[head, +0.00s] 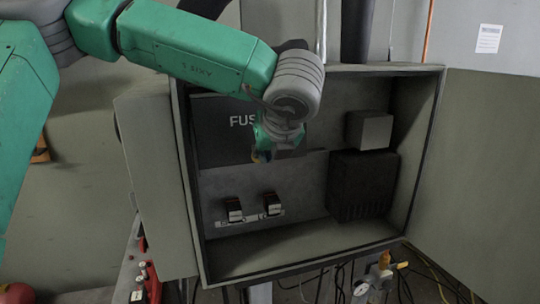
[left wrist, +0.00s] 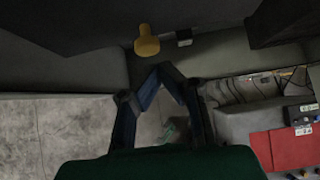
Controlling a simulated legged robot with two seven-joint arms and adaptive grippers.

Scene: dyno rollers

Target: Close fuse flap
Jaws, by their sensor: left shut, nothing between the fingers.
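The fuse flap (head: 218,135) is a dark panel with the letters "FUS" showing, in the upper left of an open grey cabinet in the head view. My left arm hides part of it. My left gripper (head: 264,152) hangs in front of the flap's lower right part. I cannot tell whether it touches the flap. In the left wrist view the blue fingers (left wrist: 161,70) meet at their tips with nothing between them. A yellow knob (left wrist: 147,42) is just beyond the fingertips, apart from them in the picture. My right gripper is not in view.
The cabinet's frame (head: 310,270) surrounds the work area. Two small black switches (head: 234,210) (head: 272,204) sit below the flap. A dark ribbed block (head: 362,185) and a grey box (head: 369,130) are at the right. A cabinet door (head: 158,190) stands open at the left.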

